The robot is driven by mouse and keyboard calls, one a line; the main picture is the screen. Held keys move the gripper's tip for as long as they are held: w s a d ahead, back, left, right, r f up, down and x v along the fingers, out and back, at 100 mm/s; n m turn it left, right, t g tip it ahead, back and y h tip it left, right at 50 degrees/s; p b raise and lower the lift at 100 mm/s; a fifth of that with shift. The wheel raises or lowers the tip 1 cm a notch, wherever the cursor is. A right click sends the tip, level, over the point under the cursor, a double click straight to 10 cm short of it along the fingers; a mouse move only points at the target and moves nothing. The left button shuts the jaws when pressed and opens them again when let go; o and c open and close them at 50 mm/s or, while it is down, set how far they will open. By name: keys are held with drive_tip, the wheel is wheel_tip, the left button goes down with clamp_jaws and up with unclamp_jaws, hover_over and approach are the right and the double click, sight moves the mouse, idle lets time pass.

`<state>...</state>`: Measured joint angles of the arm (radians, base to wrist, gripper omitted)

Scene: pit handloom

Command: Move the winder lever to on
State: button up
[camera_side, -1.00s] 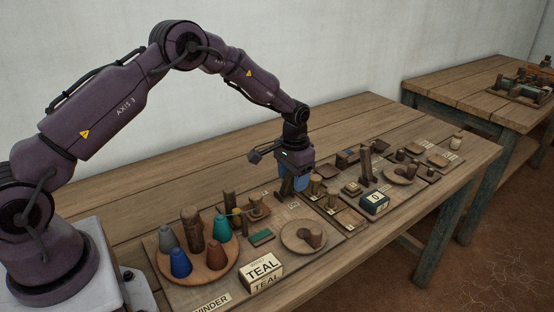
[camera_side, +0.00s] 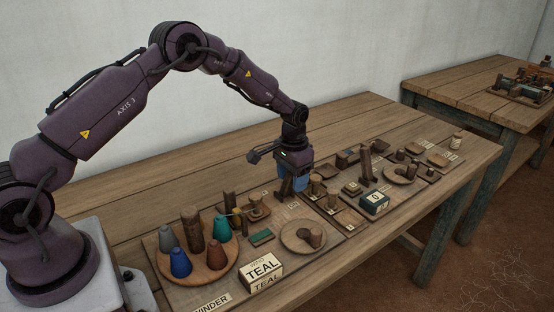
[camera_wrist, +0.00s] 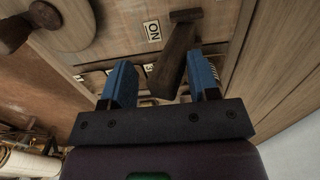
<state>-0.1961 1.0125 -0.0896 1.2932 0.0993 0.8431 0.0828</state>
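The winder lever, a dark wooden bar, shows in the wrist view (camera_wrist: 174,62) between my two blue fingers. A small "ON" label (camera_wrist: 152,31) lies on the board just left of the lever's far end. My gripper (camera_wrist: 163,88) is open, with a visible gap between each finger and the lever. In the side view my gripper (camera_side: 293,182) points down over the winder board, low at the lever (camera_side: 286,190). Its fingers partly hide the lever there, so I cannot tell its exact tilt or whether a finger touches it.
A round tray (camera_side: 165,262) with coloured cones and wooden posts stands left of my gripper. In front are a "TEAL" block (camera_side: 263,268) and a round wooden disc (camera_side: 294,244). A dark counter box (camera_side: 375,203) and several wooden parts stand to the right. The table behind is clear.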

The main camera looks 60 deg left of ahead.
drive_tip(key=shift+r, duration=3.3)
drive_tip(key=s+d+r+t, duration=0.2)
drive_tip(key=s+r, duration=0.8)
drive_tip(key=s, duration=0.5)
drive_tip(key=s+d+r+t, duration=0.3)
drive_tip(key=s+d+r, duration=0.2)
drive_tip(key=s+r, duration=0.6)
drive_tip(key=s, duration=0.4)
drive_tip(key=shift+s+t, duration=0.3)
drive_tip(key=shift+s, duration=0.1)
